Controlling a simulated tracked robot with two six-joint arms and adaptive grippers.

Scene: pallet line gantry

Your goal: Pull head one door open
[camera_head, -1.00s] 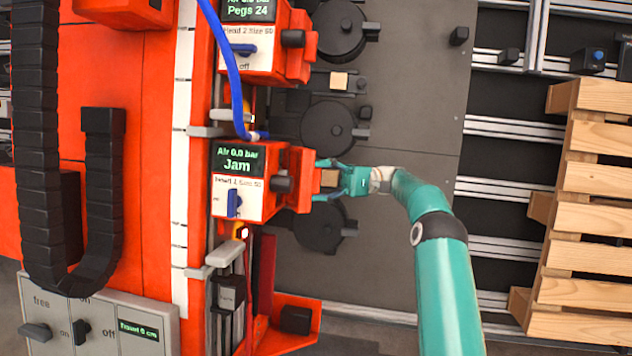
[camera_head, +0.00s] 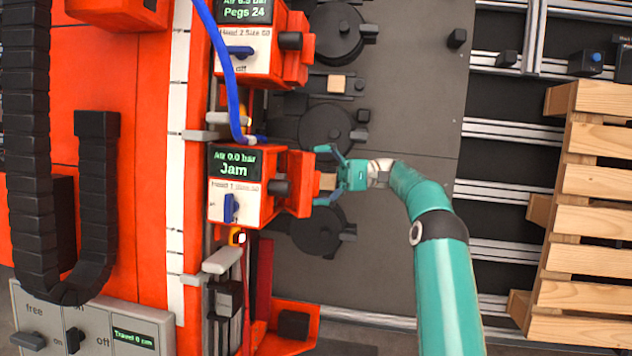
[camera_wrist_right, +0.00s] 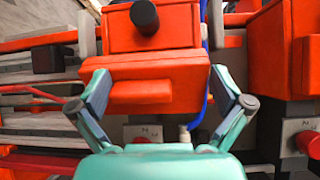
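Head one (camera_head: 237,186) is an orange unit with a dark screen reading "Air 0.0 bar" and "Jam". A black knob and a blue lever show on its front. An orange block (camera_head: 299,184), which looks like its door, stands at its right side. My right gripper (camera_head: 322,177) is open just right of this block, fingers pointing left at it. In the right wrist view the open fingers stand on either side of the orange block (camera_wrist_right: 140,85); I cannot tell whether they touch it. My left gripper is not in view.
Head two (camera_head: 245,52) stands above, with a blue hose (camera_head: 228,85) hanging down beside it. A grey switch panel (camera_head: 90,325) is at the lower left. Wooden pallet slats (camera_head: 590,215) are at the right.

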